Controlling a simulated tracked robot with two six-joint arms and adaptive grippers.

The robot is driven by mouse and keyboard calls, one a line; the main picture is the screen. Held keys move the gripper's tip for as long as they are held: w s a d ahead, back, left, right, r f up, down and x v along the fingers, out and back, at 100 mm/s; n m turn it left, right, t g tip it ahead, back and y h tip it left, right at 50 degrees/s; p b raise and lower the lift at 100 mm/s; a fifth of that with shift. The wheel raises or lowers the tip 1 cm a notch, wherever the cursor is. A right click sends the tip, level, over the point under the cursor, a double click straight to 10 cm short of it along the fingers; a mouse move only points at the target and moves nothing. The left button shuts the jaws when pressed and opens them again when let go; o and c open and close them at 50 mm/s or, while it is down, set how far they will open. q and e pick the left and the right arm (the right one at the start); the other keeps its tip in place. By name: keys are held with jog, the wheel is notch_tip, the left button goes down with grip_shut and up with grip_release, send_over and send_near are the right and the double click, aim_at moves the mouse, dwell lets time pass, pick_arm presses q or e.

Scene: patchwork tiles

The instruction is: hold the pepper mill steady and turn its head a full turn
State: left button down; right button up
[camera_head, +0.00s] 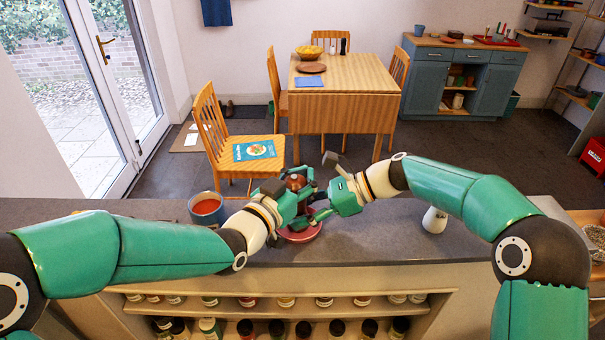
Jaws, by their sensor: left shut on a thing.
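The pepper mill (295,182) stands at the middle of the near counter; only its brown, rounded head shows clearly between the grippers, and its body is mostly hidden. My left gripper (298,198) comes in from the left and is shut on the mill. My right gripper (322,186) is just to the right of the mill, with its fingers spread apart, one high and one low. It looks open, and I see nothing between its fingers. A pinkish-red dish (301,234) lies on the counter below the grippers.
A blue pot of red soup (207,207) stands left of my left gripper. A white jug (434,221) stands to the right, by my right arm. The grey counter (375,240) is bare between dish and jug. Jars fill shelves below. A wooden table (345,78) stands beyond.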

pick_arm(q)
jog(key=shift+s+d+f+m+g+h, duration=0.15)
jog(key=shift+s+m+g+h, duration=0.25)
jog(key=shift+m+g+h, duration=1.65)
jog(key=shift+s+d+m+g+h, duration=0.15)
jog(key=shift+s+m+g+h, duration=0.25)
jog(key=shift+m+g, duration=3.4)
jog(key=shift+s+d+f+m+g+h, duration=0.15)
jog(key=shift+s+m+g+h, duration=0.7)
jog(key=shift+g, duration=3.5)
jog(key=shift+w+r+m+g, duration=0.1)
jog(key=shift+w+m+g, duration=0.35)
jog(key=shift+m, duration=0.45)
jog(key=c, duration=0.9)
grip_release()
jog(key=shift+o, duration=0.3)
jog(key=shift+s+r, duration=0.1)
jog(key=shift+r+n+t, duration=0.1)
jog(key=shift+n+t, duration=0.4)
jog(key=shift+t, duration=0.05)
